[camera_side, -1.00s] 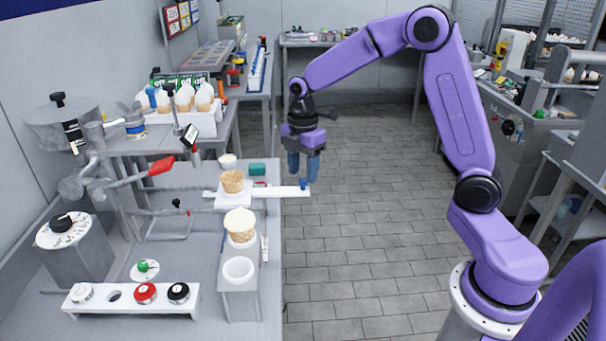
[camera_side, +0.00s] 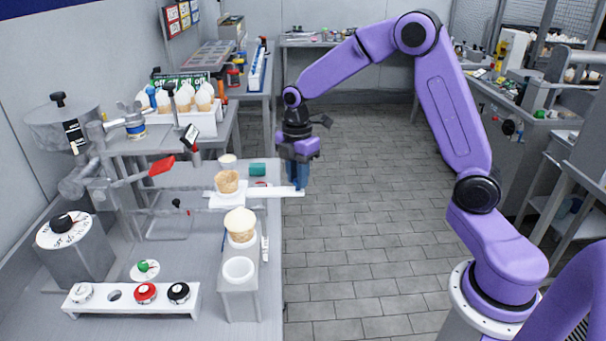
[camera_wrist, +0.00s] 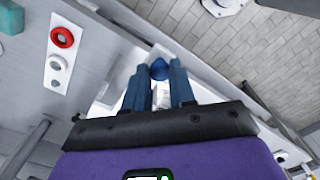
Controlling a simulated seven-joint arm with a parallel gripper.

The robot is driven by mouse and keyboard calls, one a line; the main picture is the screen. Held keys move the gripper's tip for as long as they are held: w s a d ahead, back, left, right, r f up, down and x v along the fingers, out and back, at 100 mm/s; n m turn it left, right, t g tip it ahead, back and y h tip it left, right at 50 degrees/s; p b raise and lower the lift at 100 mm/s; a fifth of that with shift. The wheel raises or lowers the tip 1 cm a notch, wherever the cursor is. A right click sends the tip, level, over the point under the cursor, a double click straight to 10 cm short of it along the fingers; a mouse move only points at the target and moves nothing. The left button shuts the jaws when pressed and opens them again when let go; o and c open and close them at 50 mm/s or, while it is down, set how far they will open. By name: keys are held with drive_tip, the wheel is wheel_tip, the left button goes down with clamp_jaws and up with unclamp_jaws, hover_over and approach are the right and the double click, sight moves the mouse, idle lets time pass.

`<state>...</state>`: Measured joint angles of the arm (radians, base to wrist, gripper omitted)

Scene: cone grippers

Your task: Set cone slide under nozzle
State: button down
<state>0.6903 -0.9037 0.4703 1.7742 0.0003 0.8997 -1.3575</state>
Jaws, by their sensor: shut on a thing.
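An empty wafer cone (camera_side: 228,181) stands upright in the white cone slide (camera_side: 262,191), which juts to the right past the table edge. My gripper (camera_side: 298,183) points down at the slide's right end. The grey dispensing machine (camera_side: 85,130) stands at the left, with a red-handled lever (camera_side: 162,166). The cone is to the right of this machine. I cannot clearly make out the nozzle's outlet.
A filled cone (camera_side: 240,222) stands in a holder in front of the slide, beside an empty white ring (camera_side: 238,269). A rack with several knobs (camera_side: 145,293) lies at the front left. Floor right of the table is clear.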

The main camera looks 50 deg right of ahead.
sight(270, 190)
drive_tip(key=w+a, duration=0.5)
drive_tip(key=c, duration=0.9)
unclamp_jaws()
drive_tip(key=shift+c, duration=0.2)
drive_tip(key=shift+r, duration=0.1)
wheel_tip(270, 190, up, 17)
drive_tip(key=shift+r, duration=0.15)
drive_tip(key=shift+s+d, duration=0.1)
